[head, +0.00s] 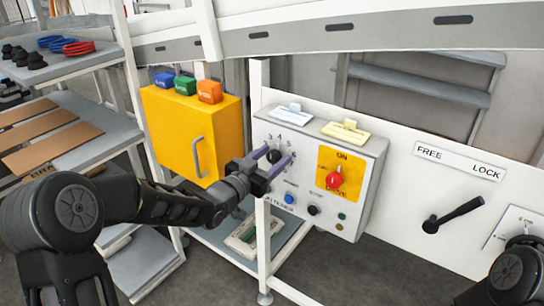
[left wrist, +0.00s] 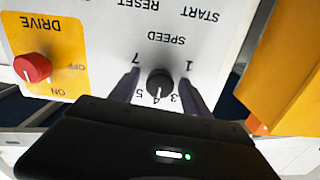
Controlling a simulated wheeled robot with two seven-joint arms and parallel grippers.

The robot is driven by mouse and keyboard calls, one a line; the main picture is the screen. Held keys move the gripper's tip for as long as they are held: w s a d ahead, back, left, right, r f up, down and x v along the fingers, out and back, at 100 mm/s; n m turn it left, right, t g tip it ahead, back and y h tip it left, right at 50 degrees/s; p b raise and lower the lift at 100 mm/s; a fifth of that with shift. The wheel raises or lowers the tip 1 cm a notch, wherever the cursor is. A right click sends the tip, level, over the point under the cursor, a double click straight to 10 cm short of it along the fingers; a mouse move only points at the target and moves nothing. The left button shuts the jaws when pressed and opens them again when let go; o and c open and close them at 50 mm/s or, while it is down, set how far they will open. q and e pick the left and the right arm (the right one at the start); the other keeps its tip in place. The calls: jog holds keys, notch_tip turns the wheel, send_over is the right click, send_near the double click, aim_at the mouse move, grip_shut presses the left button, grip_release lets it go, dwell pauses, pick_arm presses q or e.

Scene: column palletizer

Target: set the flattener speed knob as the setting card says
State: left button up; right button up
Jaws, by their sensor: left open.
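The black speed knob (head: 273,156) is on the front of the white control box (head: 375,165). In the left wrist view, which is upside down, the knob (left wrist: 159,83) has a white pointer toward about the 4, with a scale from 1 to 7. My left gripper (head: 270,162) is open, its two fingers on either side of the knob; I cannot tell whether they touch it. A pale blue-white card (head: 288,113) and a yellow card (head: 345,132) lie on top of the box; their writing is too small to read. My right gripper is out of view.
A red drive knob (head: 334,180) on a yellow plate sits right of the speed knob. Blue (head: 289,199) and black (head: 313,210) buttons are below. A yellow cabinet (head: 165,125) stands left, and a black lever (head: 455,215) is on the white panel at right.

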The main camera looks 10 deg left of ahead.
pick_arm(q)
grip_shut()
dwell(0.5)
jog(key=shift+f+b, duration=0.2)
jog(key=shift+b, duration=0.45)
jog(key=m+b, duration=0.6)
jog(key=b, duration=0.5)
jog(key=shift+f, duration=0.15)
jog(key=shift+r+m+b, duration=0.25)
jog(key=shift+m+b, duration=0.75)
